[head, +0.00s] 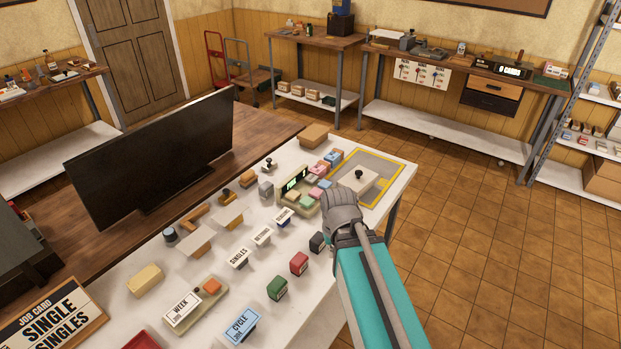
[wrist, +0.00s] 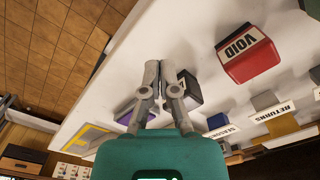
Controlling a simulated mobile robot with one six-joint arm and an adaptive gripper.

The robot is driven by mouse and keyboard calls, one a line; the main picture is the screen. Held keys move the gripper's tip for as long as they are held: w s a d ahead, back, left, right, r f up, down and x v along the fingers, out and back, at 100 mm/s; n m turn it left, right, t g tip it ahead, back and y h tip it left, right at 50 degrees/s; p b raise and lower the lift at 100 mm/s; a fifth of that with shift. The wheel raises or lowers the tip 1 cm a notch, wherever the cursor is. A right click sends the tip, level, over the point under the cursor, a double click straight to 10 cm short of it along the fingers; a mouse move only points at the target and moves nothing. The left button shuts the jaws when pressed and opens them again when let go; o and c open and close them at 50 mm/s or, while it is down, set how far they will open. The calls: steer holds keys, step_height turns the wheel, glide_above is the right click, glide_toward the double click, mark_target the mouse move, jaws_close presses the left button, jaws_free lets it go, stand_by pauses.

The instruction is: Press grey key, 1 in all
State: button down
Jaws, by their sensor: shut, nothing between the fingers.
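A keypad box (head: 291,194) with a small lit display (head: 294,179) and several coloured keys stands on the white table in the head view. Pink, blue, green and yellowish keys show; I cannot pick out a grey key for certain. My gripper (head: 340,203) is just right of the keypad and hides part of its near right side. In the wrist view my gripper (wrist: 161,70) is shut and empty, its two fingers close together above the table. The keypad is not clearly visible in the wrist view, so I cannot tell the fingertip height or any contact.
A black block (head: 317,242), a red block (head: 299,263) and a green block (head: 277,287) stand near the table's front edge. The red VOID block (wrist: 247,52) is beside my gripper in the wrist view. A yellow-bordered mat (head: 387,172) with a black-knobbed plate lies behind. A monitor (head: 155,155) stands left.

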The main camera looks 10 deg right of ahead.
steer(key=w+r+m+t+y+p, duration=0.1)
steer(key=w+r+t, duration=0.1)
steer(key=w, duration=0.7)
steer(key=w+r+m+t+y+p, duration=0.1)
steer(key=w+r+t, duration=0.1)
steer(key=w, duration=0.7)
step_height(320, 180, up, 6)
steer(key=m+t+y+p, duration=0.1)
steer(key=m+t+p, duration=0.1)
steer(key=m+t, duration=0.15)
glide_above(312, 178)
steer(key=shift+n+t, duration=0.25)
steer(key=shift+t, duration=0.2)
steer(key=shift+f, duration=0.15)
step_height(312, 178, down, 8)
steer(key=b, duration=0.8)
steer(key=shift+f, duration=0.2)
steer(key=shift+f+b, duration=0.25)
steer(key=shift+b, duration=0.2)
steer(key=shift+f, duration=0.25)
